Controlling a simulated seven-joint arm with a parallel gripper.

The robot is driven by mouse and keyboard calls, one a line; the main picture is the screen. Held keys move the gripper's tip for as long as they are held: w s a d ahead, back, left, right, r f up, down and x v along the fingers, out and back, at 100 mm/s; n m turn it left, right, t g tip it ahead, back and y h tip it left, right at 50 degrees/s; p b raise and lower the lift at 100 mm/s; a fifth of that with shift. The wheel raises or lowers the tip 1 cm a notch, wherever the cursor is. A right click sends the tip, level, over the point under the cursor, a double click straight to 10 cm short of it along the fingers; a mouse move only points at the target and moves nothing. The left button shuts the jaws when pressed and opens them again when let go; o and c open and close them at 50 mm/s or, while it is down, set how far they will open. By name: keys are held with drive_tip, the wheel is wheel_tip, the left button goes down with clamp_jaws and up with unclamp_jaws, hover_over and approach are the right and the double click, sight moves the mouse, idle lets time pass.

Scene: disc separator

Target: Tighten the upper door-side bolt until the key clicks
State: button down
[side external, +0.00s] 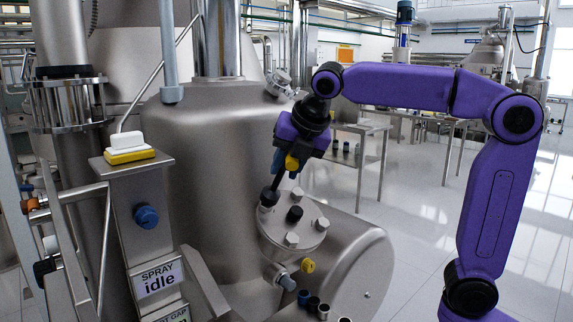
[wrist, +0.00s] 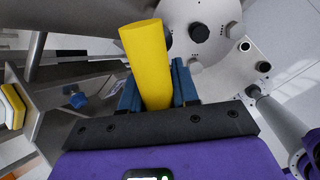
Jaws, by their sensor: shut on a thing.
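My gripper (side external: 284,162) is shut on the yellow handle of the key (wrist: 148,62); in the wrist view the handle stands between my two blue fingers (wrist: 158,88). In the side view the yellow handle (side external: 292,162) shows beside my fingers, and a dark shaft runs down from there to a black end at the upper left bolt position (side external: 268,197) of the round flange (side external: 300,232). That bolt's head is covered, so I cannot tell how fully the end is seated. Other silver bolt heads (side external: 322,223) surround a black centre knob (side external: 294,214). I cannot read any click indicator.
Several dark sockets (side external: 313,304) stand at the lower front. A panel with an "idle" sign (side external: 158,280) and a blue knob (side external: 146,217) stands left. Open floor lies right.

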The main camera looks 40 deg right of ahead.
drive_tip(key=shift+w+f, duration=0.45)
drive_tip(key=shift+f, duration=0.35)
idle(0.5)
drive_tip(key=shift+w+f, duration=0.3)
drive_tip(key=shift+f, duration=0.1)
idle(0.4)
